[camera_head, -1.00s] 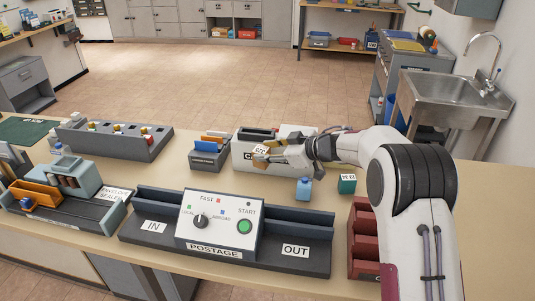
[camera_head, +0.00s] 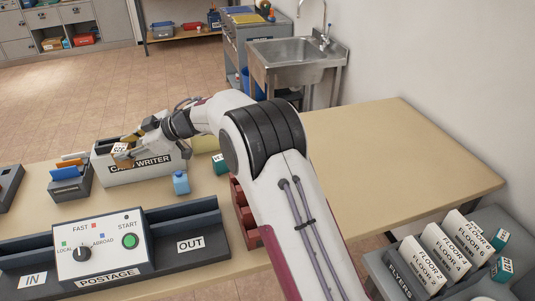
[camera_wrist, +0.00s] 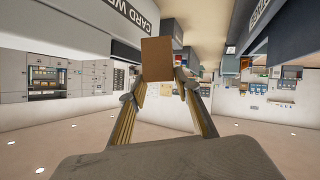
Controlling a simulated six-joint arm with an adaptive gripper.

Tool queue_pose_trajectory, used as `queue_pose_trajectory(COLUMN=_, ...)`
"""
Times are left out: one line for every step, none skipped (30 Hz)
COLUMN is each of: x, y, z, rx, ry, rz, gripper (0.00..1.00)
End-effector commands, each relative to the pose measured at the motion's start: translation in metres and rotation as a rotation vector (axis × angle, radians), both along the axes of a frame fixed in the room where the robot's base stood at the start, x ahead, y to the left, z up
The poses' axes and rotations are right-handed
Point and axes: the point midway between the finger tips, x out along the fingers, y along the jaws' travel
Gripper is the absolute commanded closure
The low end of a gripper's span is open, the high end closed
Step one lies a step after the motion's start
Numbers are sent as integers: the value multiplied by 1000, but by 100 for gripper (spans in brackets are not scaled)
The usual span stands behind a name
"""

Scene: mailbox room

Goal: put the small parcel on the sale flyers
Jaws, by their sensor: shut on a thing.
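In the wrist view the plain brown parcel (camera_wrist: 163,60) sits between the two fingertips (camera_wrist: 163,84). A grey sorter (camera_head: 385,266) at the lower right has a section labelled FLYERS. I cannot make out the sale flyers themselves.
The white card writer (camera_head: 145,170) stands behind the postage machine (camera_head: 100,245). A blue bottle (camera_head: 180,183), a teal box (camera_head: 221,163) and red trays (camera_head: 243,212) stand nearby. White floor dividers (camera_head: 425,265) rise from the sorter. The table's right side (camera_head: 390,150) is clear.

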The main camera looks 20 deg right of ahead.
Motion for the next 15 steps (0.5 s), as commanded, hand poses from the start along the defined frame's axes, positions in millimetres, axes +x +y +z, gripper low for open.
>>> queue_pose_trajectory(x=0, y=0, z=9, rx=1, ry=-3, rz=1, gripper=100)
queue_pose_trajectory(x=0, y=0, z=15, rx=1, ry=-4, rz=0, gripper=100)
queue_pose_trajectory(x=0, y=0, z=22, rx=0, ry=-5, rz=1, gripper=100)
queue_pose_trajectory(x=0, y=0, z=27, rx=1, ry=-4, rz=0, gripper=100)
queue_pose_trajectory(x=0, y=0, z=30, rx=0, ry=-2, rz=0, gripper=100)
queue_pose_trajectory(x=0, y=0, z=36, rx=1, ry=-2, rz=1, gripper=100)
queue_pose_trajectory(x=0, y=0, z=41, rx=1, ry=-3, rz=1, gripper=100)
queue_pose_trajectory(x=0, y=0, z=46, rx=1, ry=-4, rz=1, gripper=100)
queue_pose_trajectory(x=0, y=0, z=53, rx=1, ry=-4, rz=1, gripper=100)
queue_pose_trajectory(x=2, y=-8, z=50, rx=2, ry=3, rz=-14, gripper=100)
queue_pose_trajectory(x=4, y=-14, z=49, rx=2, ry=4, rz=-26, gripper=100)
queue_pose_trajectory(x=7, y=-22, z=49, rx=4, ry=5, rz=-40, gripper=100)
queue_pose_trajectory(x=8, y=-27, z=49, rx=5, ry=7, rz=-51, gripper=100)
queue_pose_trajectory(x=10, y=-33, z=50, rx=6, ry=8, rz=-64, gripper=100)
queue_pose_trajectory(x=13, y=-41, z=50, rx=8, ry=8, rz=-79, gripper=100)
